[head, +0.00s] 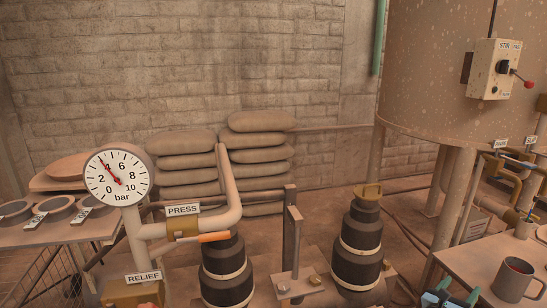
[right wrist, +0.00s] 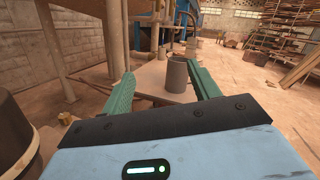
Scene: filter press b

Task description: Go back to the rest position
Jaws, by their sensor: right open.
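My right gripper (head: 458,292) shows at the bottom edge of the head view, left of a grey mug (head: 513,280) on a small table (head: 480,262). In the right wrist view my right gripper (right wrist: 164,84) has its two green fingers wide apart, with nothing held between them. The mug (right wrist: 177,76) shows between the fingers in that view, beyond them and apart from them. My left gripper is in neither view.
A pressure gauge (head: 118,177) stands at left, its needle near 4. A PRESS lever with an orange grip (head: 214,237) and two dark ribbed cylinders (head: 358,245) stand at front. A large tank (head: 440,90) with a switch box (head: 494,70) is at right. Stacked sacks (head: 258,138) lie behind.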

